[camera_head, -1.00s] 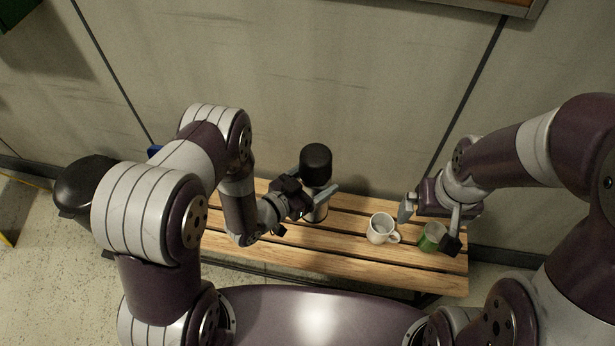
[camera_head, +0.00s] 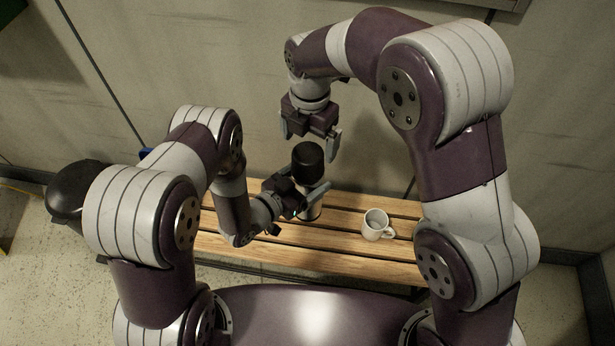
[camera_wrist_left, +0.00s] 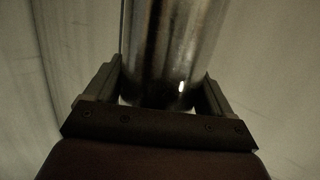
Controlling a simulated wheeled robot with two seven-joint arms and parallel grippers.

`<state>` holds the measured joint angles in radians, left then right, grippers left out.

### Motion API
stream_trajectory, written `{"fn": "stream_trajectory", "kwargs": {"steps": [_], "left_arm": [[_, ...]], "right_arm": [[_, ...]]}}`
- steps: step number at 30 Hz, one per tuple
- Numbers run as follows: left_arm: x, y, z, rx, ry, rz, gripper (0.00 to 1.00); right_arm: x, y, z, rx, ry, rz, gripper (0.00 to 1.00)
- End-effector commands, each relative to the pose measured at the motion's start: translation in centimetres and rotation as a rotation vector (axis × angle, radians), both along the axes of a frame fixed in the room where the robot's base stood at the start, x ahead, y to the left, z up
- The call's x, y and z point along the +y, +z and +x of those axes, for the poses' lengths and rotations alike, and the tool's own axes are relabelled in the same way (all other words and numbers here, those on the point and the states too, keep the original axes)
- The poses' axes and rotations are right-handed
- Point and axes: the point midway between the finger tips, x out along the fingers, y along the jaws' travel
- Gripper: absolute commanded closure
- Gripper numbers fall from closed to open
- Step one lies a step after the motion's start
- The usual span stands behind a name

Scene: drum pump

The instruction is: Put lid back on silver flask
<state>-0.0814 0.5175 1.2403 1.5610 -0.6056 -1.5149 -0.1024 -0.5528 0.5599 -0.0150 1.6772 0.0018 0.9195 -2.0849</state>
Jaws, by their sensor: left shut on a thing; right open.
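The silver flask (camera_head: 313,210) stands upright on the bench, with its black lid (camera_head: 308,160) sitting on top. Whether the lid is fully seated cannot be told. My left gripper (camera_head: 308,197) is shut on the flask's body from the left. In the left wrist view the shiny flask body (camera_wrist_left: 172,45) lies between the two fingers of my left gripper (camera_wrist_left: 160,95). My right gripper (camera_head: 309,142) is open above the lid, its fingers pointing down, and appears empty and apart from it.
The slatted wooden bench (camera_head: 345,262) bears a white mug (camera_head: 376,226) right of the flask. My right arm covers the bench's right end. A wall (camera_head: 230,60) stands behind, and a black bin (camera_head: 72,190) is at the left.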

Motion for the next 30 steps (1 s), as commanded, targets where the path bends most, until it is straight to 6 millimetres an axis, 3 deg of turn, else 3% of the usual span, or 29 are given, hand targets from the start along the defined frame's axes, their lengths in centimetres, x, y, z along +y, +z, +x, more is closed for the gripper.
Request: {"fn": "stream_trajectory", "kwargs": {"steps": [13,24,30], "left_arm": [[0.0,0.1,0.1,-0.002,0.000,-0.001,1.00],[0.0,0.1,0.0,-0.002,0.000,-0.001,1.00],[0.0,0.1,0.0,-0.002,0.000,-0.001,1.00]], "right_arm": [[0.3,-0.6,0.0,0.001,0.036,0.000,0.02],[0.3,-6.2,0.0,0.003,0.034,-0.002,0.02],[0.3,-7.8,0.0,0.000,0.034,0.000,0.02]]}}
